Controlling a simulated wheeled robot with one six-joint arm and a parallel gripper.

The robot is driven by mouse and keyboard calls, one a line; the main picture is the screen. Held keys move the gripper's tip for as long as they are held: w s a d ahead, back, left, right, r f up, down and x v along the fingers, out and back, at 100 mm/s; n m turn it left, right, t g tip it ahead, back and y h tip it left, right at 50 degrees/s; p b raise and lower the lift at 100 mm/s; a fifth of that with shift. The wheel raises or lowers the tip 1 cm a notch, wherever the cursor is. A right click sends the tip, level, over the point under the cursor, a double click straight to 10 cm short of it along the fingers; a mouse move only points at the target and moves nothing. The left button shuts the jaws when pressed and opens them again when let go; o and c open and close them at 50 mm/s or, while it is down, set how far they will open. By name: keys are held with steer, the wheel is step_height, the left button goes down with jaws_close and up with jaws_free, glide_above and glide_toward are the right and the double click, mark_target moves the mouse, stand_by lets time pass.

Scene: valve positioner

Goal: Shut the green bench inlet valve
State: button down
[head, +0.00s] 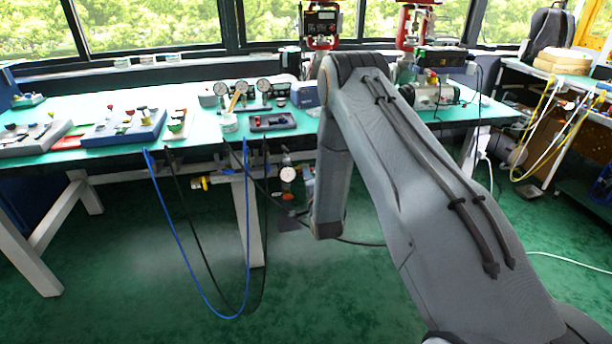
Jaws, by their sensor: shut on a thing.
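I cannot make out a green valve handle in the head view. Under the green-topped bench (75,108), a pipe run carries a yellow-handled fitting (200,183) at its left. A round white-faced gauge (288,173) sits on this line farther right, just left of my arm. The part of the line right of the gauge is hidden behind my arm. My forearm hangs down in front of the bench edge, its lower end beside the gauge in the picture. My gripper is hidden behind the arm, so its jaws and anything in them do not show.
A blue hose (182,262) and black hoses loop down from the bench front to near the floor. A white bench leg (255,225) stands behind them. Pale haze hangs over the green floor (110,290). Gauges, trays and small parts cover the bench top.

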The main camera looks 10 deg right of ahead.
steer(key=shift+n, duration=8.1)
steer(key=c, duration=1.9)
jaws_free()
steer(key=shift+o, duration=0.2)
